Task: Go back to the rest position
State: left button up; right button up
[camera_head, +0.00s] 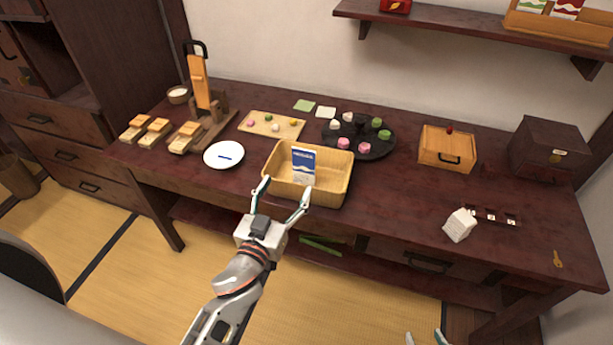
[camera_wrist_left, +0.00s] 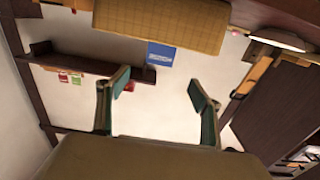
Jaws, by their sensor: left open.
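My left gripper (camera_head: 283,193) is open and empty, in front of the tan woven basket (camera_head: 328,186) at the table's front edge. A blue-and-white packet (camera_head: 303,166) stands upright in the basket. In the left wrist view, the open left fingers (camera_wrist_left: 158,92) have nothing between them. The basket (camera_wrist_left: 160,22) and the blue part of the packet (camera_wrist_left: 161,54) show beyond them, upside down. My right gripper (camera_head: 425,338) shows only as two separated fingertips at the bottom edge, below the table; the rest of it is out of frame.
The tatami floor (camera_head: 150,262) in front is clear.

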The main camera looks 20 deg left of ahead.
dwell(0.3)
pick_arm(q)
jog(key=s+f+m+g+h, duration=0.2)
jog(key=s+f+m+g, duration=0.2)
jog(key=s+f, duration=1.5)
jog(key=f+g, duration=0.2)
jog(key=g, duration=0.1)
dwell(0.6)
